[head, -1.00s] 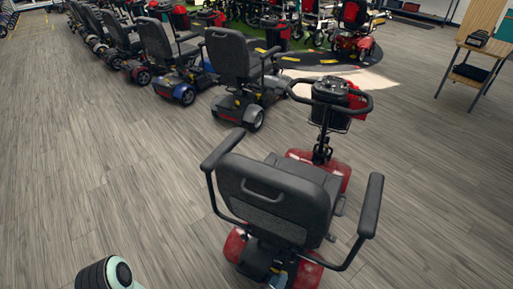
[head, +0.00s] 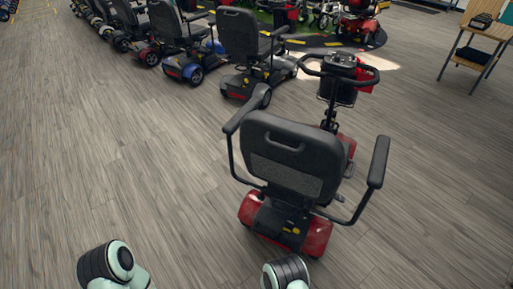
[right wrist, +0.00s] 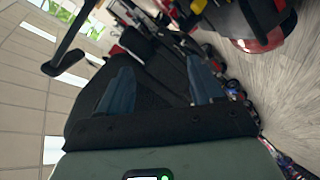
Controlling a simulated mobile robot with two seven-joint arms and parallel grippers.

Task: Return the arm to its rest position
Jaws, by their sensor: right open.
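A red mobility scooter (head: 315,238) with a black seat (head: 290,155) stands ahead in the head view, its back toward me. My right gripper (right wrist: 160,88) shows in the right wrist view with its two blue-grey fingers spread apart. Nothing is seen held between them. Black seat-like surfaces and a red scooter body show beyond the fingers, and I cannot tell how far off they are. In the head view, rounded pale-green and black parts of my left arm (head: 105,264) and right arm (head: 286,272) show at the bottom edge. My left gripper is out of view.
A row of scooters (head: 250,50) runs along the upper left to upper middle. A wooden shelf stand (head: 478,57) stands at the upper right. The wood-look floor (head: 90,170) is clear to the left and right of the red scooter.

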